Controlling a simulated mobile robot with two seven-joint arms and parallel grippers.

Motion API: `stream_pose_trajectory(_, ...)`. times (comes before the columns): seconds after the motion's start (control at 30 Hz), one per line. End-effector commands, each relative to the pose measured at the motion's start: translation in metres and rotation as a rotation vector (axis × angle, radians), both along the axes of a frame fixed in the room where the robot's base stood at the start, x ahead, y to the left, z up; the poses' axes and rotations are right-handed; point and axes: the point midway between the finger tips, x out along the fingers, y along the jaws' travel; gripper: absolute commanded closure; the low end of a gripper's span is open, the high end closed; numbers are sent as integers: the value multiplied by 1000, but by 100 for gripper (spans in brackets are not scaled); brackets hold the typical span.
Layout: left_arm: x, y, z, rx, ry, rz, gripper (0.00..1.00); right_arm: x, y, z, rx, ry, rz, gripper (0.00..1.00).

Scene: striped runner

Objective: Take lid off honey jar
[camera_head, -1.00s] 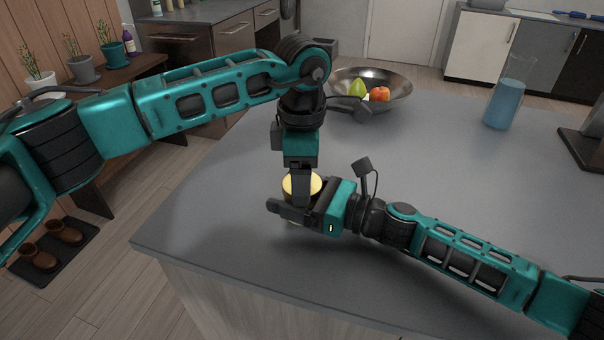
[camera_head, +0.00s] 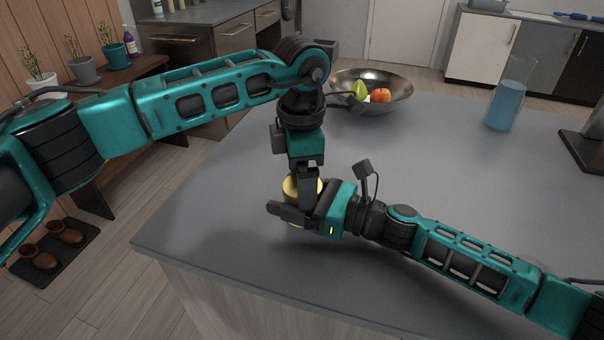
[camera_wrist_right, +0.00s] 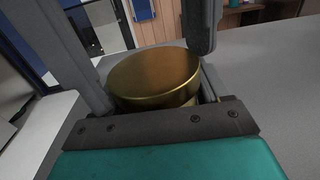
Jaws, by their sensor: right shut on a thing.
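The honey jar stands near the front edge of the grey counter, its gold lid (camera_head: 291,187) showing behind the grippers. In the right wrist view the round lid (camera_wrist_right: 155,75) sits on top, slightly wider than the part below it; most of the jar body is hidden. My right gripper (camera_head: 283,212) comes in from the right and is shut on the jar, below the lid. My left gripper (camera_head: 307,187) points down from above, its fingers at the lid and overlapping it in the head view. I cannot tell whether they are closed on it.
A metal bowl (camera_head: 400,88) with fruit stands farther back on the counter (camera_head: 440,150). A glass vessel with blue contents (camera_head: 505,105) is at the back right, with a dark object at the right edge. The middle of the counter is clear.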

Motion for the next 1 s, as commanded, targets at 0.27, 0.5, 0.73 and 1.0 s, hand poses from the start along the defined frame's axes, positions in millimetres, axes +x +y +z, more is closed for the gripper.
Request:
stream_pose_trajectory(0.27, -5, -5, 3, -6, 11, -13, 3, 2, -1, -3, -6, 5, -8, 100)
stream_pose_trajectory(0.5, -4, -5, 34, -7, 6, -12, 3, 2, -1, -3, -6, 4, -8, 100)
stream_pose_trajectory(0.73, -4, -3, 46, -3, 6, -37, 6, 1, -1, -3, -6, 4, -6, 100)
stream_pose_trajectory(1.0, -2, -2, 60, 1, 2, -375, 6, 1, -1, -4, -6, 4, -4, 100)
